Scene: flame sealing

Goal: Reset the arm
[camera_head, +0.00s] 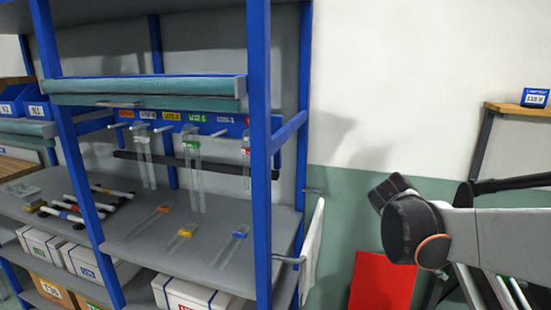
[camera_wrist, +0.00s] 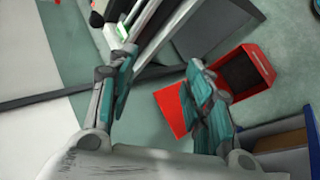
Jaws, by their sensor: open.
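My gripper (camera_wrist: 162,88) shows in the wrist view with its two fingers spread wide apart. It is open, with nothing between the fingers. It points down past a red open box (camera_wrist: 245,72) on the floor. In the head view my arm (camera_head: 480,238) reaches in from the right edge, in front of the green and white wall. The gripper's fingers are not visible in that view.
A blue-framed shelf (camera_head: 259,150) stands at the left, with clear tubes (camera_head: 194,175) hanging from a rail and several clips on its grey board. A red panel (camera_head: 382,284) is low beside my arm. A small wooden shelf (camera_head: 520,109) holds a blue box (camera_head: 535,97) at right.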

